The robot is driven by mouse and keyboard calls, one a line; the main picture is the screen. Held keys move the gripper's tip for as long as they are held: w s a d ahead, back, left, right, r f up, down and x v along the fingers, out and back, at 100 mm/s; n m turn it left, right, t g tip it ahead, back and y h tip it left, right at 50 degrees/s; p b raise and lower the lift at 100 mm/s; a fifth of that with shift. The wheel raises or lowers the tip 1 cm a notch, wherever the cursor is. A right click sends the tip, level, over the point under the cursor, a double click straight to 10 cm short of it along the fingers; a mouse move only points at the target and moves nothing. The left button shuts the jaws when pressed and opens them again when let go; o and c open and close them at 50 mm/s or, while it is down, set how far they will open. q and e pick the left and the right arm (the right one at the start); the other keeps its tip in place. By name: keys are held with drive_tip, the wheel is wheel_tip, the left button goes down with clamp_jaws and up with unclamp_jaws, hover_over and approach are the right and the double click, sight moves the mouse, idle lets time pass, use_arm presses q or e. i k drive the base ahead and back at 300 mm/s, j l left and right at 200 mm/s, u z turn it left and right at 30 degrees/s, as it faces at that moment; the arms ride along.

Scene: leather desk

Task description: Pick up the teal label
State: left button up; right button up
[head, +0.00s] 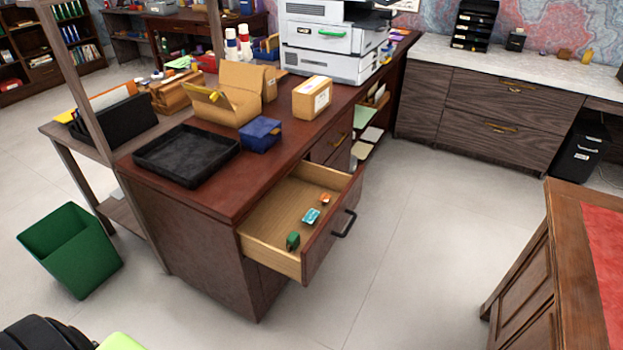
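A small teal label (312,216) lies in the open desk drawer (272,208), near the drawer's front panel. A small dark green item (293,240) lies in the drawer toward the near side, and a small orange-red item (325,198) lies toward the far side. The three items are apart from each other. Neither of my grippers can be made out in the head view. A black and lime green shape shows at the bottom left corner, and I cannot tell what it is.
A black tray (186,155), a blue box (260,134), an open cardboard box (227,95) and a closed carton (312,97) stand on the desktop above the drawer. A green bin (69,250) stands on the floor at left. The floor right of the drawer is clear.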

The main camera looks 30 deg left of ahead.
sight(310, 217)
drive_tip(key=i, duration=0.6)
drive_tip(key=i+l+u, duration=0.1)
drive_tip(key=i, duration=0.55)
